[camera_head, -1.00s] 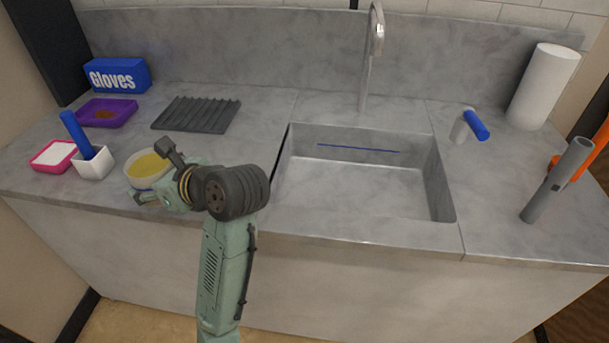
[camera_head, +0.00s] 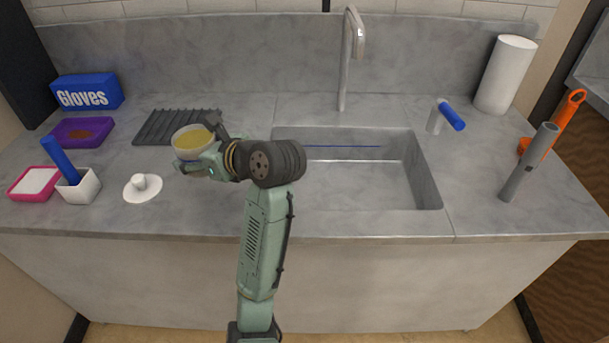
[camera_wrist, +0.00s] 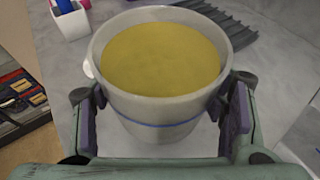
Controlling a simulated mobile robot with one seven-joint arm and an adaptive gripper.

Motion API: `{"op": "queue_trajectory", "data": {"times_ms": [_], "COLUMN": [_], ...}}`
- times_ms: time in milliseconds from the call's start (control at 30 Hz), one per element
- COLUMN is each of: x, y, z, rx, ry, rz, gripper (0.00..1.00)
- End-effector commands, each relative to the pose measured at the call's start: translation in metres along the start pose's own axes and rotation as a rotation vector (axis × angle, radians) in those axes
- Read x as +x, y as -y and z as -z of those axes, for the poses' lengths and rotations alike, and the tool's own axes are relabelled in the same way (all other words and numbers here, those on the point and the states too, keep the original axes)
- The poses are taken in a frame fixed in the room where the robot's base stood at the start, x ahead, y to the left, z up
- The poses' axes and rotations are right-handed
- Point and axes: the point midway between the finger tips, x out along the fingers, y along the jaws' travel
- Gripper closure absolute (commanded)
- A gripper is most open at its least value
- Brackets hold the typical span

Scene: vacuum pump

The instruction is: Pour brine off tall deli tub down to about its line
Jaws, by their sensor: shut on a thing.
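The deli tub (camera_head: 186,155) is a pale, round tub filled near its rim with yellow brine (camera_head: 193,139). It also shows large in the wrist view (camera_wrist: 155,108), with a blue line around its lower wall below the brine surface. My gripper (camera_head: 208,158) is shut on the tub, with a finger on either side of its wall in the wrist view (camera_wrist: 168,115). The tub is about upright and appears held above the counter, left of the sink (camera_head: 385,185). Its underside is hidden.
A white knobbed lid (camera_head: 142,187) lies on the counter left of the tub. A white pot with a blue handle (camera_head: 80,190), pink tray (camera_head: 35,183), purple tray (camera_head: 83,133) and dark ribbed rack (camera_head: 160,127) stand nearby. The faucet (camera_head: 347,65) rises behind the sink.

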Motion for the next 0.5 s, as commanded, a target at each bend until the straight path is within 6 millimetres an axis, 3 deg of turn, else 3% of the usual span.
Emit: {"op": "queue_trajectory", "data": {"times_ms": [100, 500], "x": [-0.012, -0.056], "y": [0.030, 0.114], "z": [0.003, 0.023], "rx": [0.015, 0.063], "ry": [-0.003, -0.006], "rz": [0.038, 0.149], "gripper": [0.62, 0.62]}}
